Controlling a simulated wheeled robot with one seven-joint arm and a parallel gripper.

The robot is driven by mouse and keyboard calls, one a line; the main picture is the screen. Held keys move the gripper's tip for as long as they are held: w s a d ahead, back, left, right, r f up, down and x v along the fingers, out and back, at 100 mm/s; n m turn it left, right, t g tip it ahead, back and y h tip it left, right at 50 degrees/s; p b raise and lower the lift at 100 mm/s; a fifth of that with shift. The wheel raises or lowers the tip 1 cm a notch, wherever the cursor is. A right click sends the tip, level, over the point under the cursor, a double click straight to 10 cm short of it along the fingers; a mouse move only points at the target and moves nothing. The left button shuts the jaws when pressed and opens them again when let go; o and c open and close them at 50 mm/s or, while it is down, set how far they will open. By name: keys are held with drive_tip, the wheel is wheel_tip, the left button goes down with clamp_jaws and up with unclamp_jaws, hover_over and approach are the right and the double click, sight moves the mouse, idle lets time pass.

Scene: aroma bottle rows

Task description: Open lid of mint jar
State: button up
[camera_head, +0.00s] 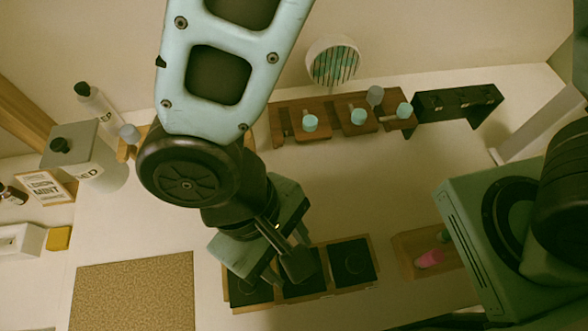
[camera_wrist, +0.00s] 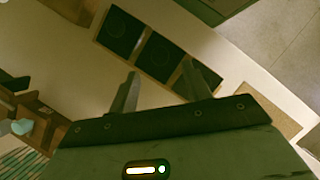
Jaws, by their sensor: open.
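No jar has a readable mint label, so I cannot tell which thing is the mint jar. Three dark square-topped pieces (camera_head: 351,262) sit in a row in a wooden tray (camera_head: 369,241) at the lower middle. They also show in the wrist view (camera_wrist: 118,34). My gripper (camera_head: 284,270) is open over the left and middle squares and partly hides them. In the wrist view its two fingers (camera_wrist: 160,70) are apart with nothing between them. A grey lidded canister (camera_head: 109,172) with a black knob stands at the left, away from my gripper.
A brown rack (camera_head: 285,108) with mint-topped pieces (camera_head: 310,123) stands at the back, beside a black rack (camera_head: 460,100). A cork mat (camera_head: 135,295) lies left of the tray. A wooden tray with a pink item (camera_head: 430,259) is at the right. Bare counter (camera_head: 350,190) lies between.

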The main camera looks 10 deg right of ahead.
drive_tip(key=shift+x, duration=2.7)
drive_tip(key=shift+w, duration=0.1)
clamp_jaws()
